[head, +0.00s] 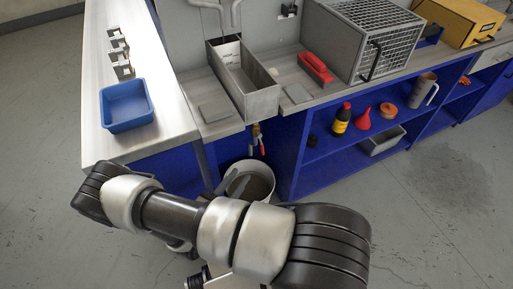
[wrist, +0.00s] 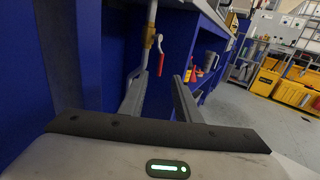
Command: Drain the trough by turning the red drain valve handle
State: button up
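The red drain valve handle (head: 263,149) hangs down below the front of the open grey trough (head: 262,104), beside a brass valve body (head: 256,131). In the wrist view the handle (wrist: 160,62) shows beyond my fingertips, in line with the gap between them, and the brass valve (wrist: 149,37) sits on a grey pipe. My gripper (wrist: 159,88) is open and empty, its two fingers apart. I cannot tell the exact distance from fingertips to handle. In the head view my arm covers most of the gripper.
A white bucket (head: 262,187) stands on the floor below the valve. Blue panels flank it closely. A blue bin (head: 126,106) sits on the left bench.

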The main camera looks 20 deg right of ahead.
aim_at(262, 147)
jog(key=x, duration=1.6)
jog(key=shift+s, duration=0.1)
grip_shut()
